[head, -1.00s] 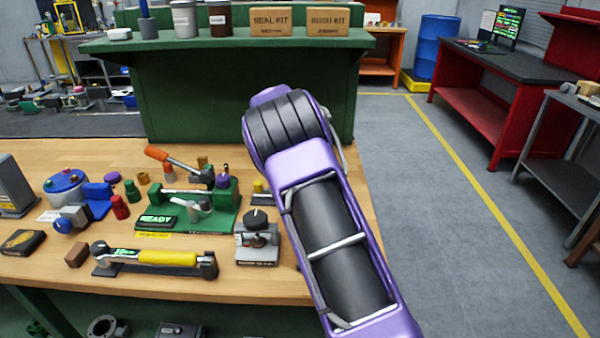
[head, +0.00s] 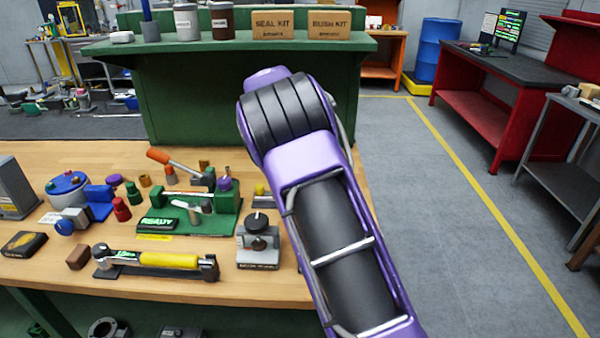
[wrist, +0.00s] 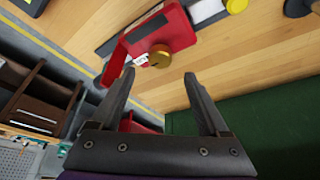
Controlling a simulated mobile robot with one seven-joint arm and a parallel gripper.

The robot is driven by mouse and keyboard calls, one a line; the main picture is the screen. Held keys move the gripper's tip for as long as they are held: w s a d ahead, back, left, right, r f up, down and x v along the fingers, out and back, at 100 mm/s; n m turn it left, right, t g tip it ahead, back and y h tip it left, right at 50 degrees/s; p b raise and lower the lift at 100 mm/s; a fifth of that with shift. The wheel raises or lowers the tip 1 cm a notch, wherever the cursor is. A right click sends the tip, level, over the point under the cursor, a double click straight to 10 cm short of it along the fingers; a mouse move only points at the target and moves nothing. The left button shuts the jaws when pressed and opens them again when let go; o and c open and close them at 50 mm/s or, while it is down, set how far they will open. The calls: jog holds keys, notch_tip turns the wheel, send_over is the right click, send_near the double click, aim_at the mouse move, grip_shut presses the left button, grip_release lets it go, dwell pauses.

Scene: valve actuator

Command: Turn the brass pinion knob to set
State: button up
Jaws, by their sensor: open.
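The brass knob (wrist: 160,56) shows in the wrist view as a round golden cap on a red body (wrist: 170,30). My gripper (wrist: 158,75) is open and empty, its two dark fingers spread apart. In the picture the knob lies just beyond the fingertips, between their lines, nearer the left one. No contact shows, and I cannot tell the exact gap. In the head view my purple arm fills the middle; my gripper and the red body with the knob cannot be made out there.
The wooden bench (head: 180,292) holds a green fixture (head: 225,220) marked READY, a yellow-handled tool (head: 168,259) and a grey block with a black dial (head: 257,240). A green shelf (head: 230,95) stands behind. Open floor (head: 450,230) lies to the right.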

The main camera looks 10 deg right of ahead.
jog(key=v, duration=1.1)
jog(key=shift+s, duration=0.1)
